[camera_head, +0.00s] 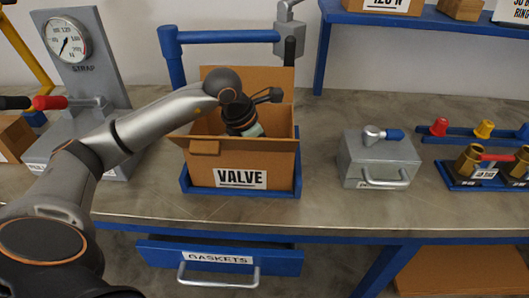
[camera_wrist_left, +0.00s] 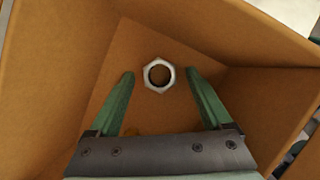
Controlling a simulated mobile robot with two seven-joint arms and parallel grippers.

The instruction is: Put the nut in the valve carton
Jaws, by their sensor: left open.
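The valve carton (camera_head: 238,176) is an open brown box labelled VALVE, standing in a blue tray on the bench. Its walls and floor also fill the left wrist view (camera_wrist_left: 60,60). The nut (camera_wrist_left: 159,63), a silver hexagonal ring, lies inside the carton, just beyond my left fingertips. My left gripper (camera_wrist_left: 160,85) is open with nothing between its green fingers. In the head view my left arm reaches over the carton from the left and the wrist dips into its opening (camera_head: 250,131); the nut is hidden there. My right gripper is not in view.
Carton flaps stand open around my left wrist. A grey metal box (camera_head: 378,163) with a handle stands to the right, brass valves (camera_head: 470,158) further right. A strap gauge stand (camera_head: 82,70) is at left. Bare bench lies between carton and metal box.

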